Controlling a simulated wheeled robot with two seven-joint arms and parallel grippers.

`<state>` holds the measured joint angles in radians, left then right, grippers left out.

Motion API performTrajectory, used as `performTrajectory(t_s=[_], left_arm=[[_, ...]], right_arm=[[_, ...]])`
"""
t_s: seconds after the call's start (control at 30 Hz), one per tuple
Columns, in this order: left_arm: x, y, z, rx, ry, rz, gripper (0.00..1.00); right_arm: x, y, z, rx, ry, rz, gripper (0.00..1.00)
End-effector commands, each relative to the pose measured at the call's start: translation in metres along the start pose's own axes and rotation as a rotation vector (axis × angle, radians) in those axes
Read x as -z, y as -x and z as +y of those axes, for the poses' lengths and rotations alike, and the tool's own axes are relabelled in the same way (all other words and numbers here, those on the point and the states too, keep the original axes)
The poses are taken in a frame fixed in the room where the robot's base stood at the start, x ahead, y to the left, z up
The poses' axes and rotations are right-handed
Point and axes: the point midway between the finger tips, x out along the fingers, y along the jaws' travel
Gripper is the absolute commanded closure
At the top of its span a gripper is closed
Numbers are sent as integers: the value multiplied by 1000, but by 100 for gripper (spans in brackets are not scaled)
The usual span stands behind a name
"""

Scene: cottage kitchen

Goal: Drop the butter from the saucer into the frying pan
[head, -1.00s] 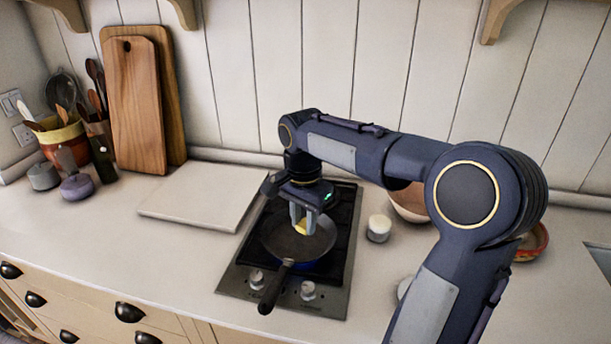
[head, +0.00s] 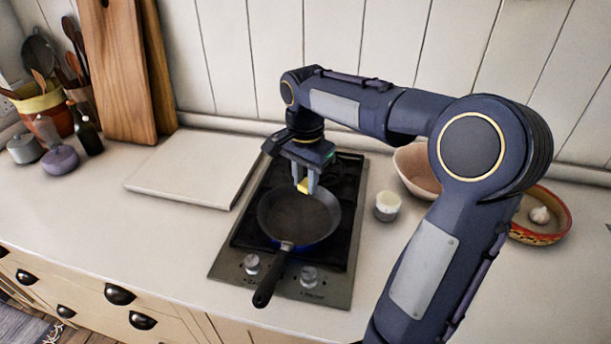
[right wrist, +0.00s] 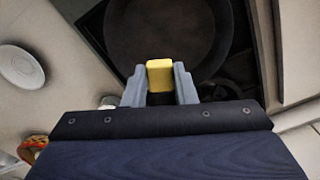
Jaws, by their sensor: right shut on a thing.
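The butter (head: 303,186) is a small yellow block. My right gripper (head: 306,188) is shut on it and holds it above the far part of the frying pan. In the right wrist view the butter (right wrist: 160,75) sits between the two fingertips (right wrist: 160,84). The dark frying pan (head: 298,218) rests on the hob, its handle toward the counter's front edge. The pan also shows in the right wrist view (right wrist: 165,30), beyond the butter. My left gripper is not in view.
The black and steel hob (head: 232,262) has knobs at its front. A white board (head: 190,170) lies to its left. A small white pot (head: 387,206), a pinkish bowl (head: 415,170) and a patterned bowl (head: 540,222) with garlic stand to the right. Cutting boards (head: 115,70) lean at the back left.

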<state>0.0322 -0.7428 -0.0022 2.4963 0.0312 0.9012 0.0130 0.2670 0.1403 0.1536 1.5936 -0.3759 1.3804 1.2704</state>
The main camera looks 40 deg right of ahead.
Motion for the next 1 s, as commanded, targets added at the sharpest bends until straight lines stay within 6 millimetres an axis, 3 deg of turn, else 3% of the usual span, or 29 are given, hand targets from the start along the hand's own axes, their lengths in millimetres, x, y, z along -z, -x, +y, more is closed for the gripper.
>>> performTrajectory(t_s=[0.03,0.2,0.57,0.6,0.77,1.0], left_arm=[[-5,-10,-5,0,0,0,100],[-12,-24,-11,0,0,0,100],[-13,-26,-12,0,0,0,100],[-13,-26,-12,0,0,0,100],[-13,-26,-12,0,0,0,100],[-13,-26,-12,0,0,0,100]], right_arm=[[0,-13,0,-1,0,0,81],[0,-31,0,-1,-1,0,81],[0,-35,0,-1,-1,0,81],[0,-35,0,-1,-1,0,73],[0,-35,0,-1,-1,0,52],[0,-35,0,-1,-1,0,50]])
